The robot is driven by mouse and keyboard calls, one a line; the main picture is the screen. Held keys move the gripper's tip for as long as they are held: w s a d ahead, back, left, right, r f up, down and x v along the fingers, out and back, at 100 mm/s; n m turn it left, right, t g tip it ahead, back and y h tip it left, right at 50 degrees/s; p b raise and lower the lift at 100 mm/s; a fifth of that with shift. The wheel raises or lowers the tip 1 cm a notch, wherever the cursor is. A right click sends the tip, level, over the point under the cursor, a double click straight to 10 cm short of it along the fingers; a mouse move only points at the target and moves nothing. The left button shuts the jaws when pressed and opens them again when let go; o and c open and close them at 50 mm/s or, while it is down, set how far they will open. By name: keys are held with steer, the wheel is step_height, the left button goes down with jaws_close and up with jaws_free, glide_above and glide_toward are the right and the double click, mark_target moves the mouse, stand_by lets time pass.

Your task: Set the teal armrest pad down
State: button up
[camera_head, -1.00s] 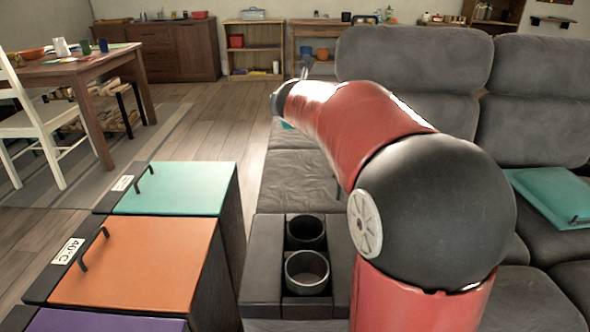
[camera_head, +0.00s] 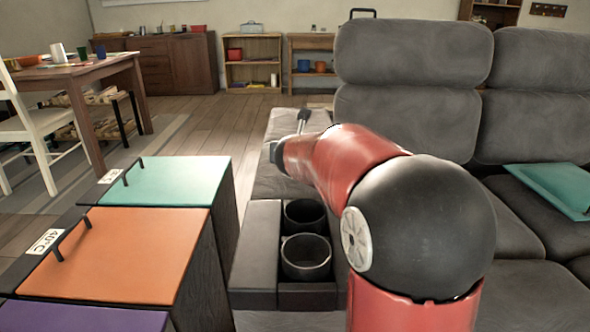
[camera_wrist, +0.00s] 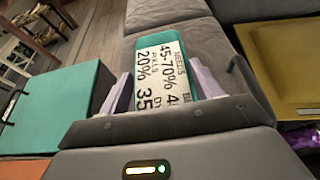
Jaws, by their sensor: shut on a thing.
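The teal armrest pad (camera_wrist: 152,40) bears a white printed label and shows in the wrist view between the two pale fingers of my gripper (camera_wrist: 163,90). The gripper is shut on it. The pad is over the grey sofa seat (camera_wrist: 160,14); I cannot tell whether it touches the seat. In the head view the end of my arm is low over the far seat, and the arm hides the fingers and the pad.
A grey console with two cup holders (camera_head: 306,257) stands nearer me. Left are boxes with teal (camera_head: 180,180), orange (camera_head: 120,255) and purple (camera_head: 80,319) lids. Another flat teal piece (camera_head: 550,188) lies on the right seat. A yellow panel (camera_wrist: 290,65) is right in the wrist view.

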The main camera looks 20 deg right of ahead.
steer(key=shift+f+b, duration=0.6)
steer(key=shift+f, duration=0.9)
steer(key=shift+f, duration=0.15)
steer(key=o, duration=1.1)
steer(key=shift+s+a+r, duration=0.1)
steer(key=shift+s+r, duration=0.1)
steer(key=shift+r, duration=0.15)
steer(key=p+v, duration=0.3)
steer(key=v, duration=0.8)
steer(key=shift+s+r, duration=0.1)
steer(key=shift+r, duration=0.05)
steer(key=shift+s, duration=0.15)
steer(key=shift+a, duration=0.1)
